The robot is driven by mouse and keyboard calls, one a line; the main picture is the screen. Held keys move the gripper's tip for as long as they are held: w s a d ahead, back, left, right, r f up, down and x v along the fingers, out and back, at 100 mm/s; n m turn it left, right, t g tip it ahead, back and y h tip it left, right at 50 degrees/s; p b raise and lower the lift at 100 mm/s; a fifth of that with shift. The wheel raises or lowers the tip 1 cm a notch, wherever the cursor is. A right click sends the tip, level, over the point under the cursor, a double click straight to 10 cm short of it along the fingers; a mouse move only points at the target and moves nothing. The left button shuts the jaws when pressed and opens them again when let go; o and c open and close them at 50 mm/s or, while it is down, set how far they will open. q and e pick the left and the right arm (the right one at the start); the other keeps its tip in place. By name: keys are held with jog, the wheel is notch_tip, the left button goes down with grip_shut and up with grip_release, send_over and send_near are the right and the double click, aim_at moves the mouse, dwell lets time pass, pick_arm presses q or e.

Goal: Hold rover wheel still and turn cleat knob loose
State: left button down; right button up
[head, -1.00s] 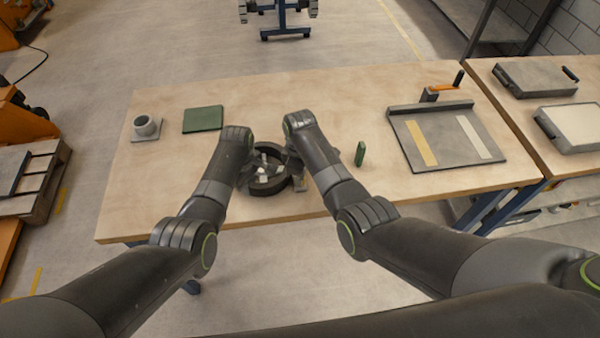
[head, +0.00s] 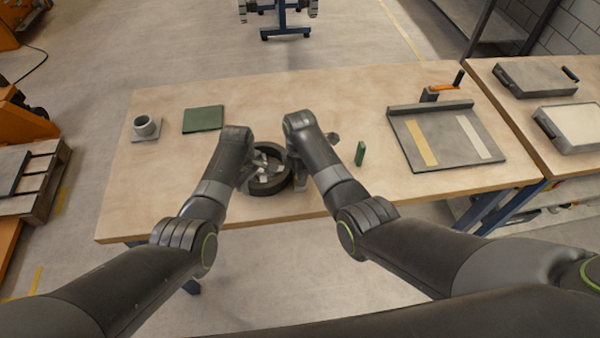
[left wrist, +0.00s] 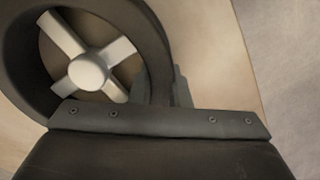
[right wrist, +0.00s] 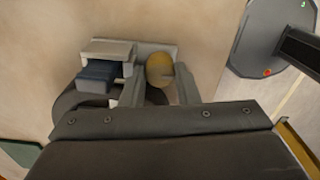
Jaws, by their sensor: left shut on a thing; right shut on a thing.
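The rover wheel (head: 281,183) lies near the table's front edge, dark-rimmed with pale spokes. In the left wrist view its rim (left wrist: 20,60) and white hub (left wrist: 88,72) fill the upper left. My left gripper (head: 248,170) is shut on the wheel's rim at its left side; its fingertips are mostly hidden. My right gripper (right wrist: 158,84) is at the wheel's right side, its fingers on either side of the yellowish cleat knob (right wrist: 160,70) and shut on it. A pale cleat bracket (right wrist: 108,50) with a blue block (right wrist: 95,76) sits beside the knob.
A green upright piece (head: 360,153) stands to the right of my right arm. A grey board with two strips (head: 450,145) lies further right. The table's middle rear is clear.

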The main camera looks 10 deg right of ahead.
dwell(0.3)
jog(key=o, duration=0.7)
jog(key=m, duration=0.5)
jog(key=shift+w+d, duration=0.1)
jog(key=m, duration=1.2)
jog(key=shift+m, duration=0.3)
jog(key=m, duration=0.6)
jog(key=shift+m, duration=0.3)
notch_tip(320, 180, up, 12)
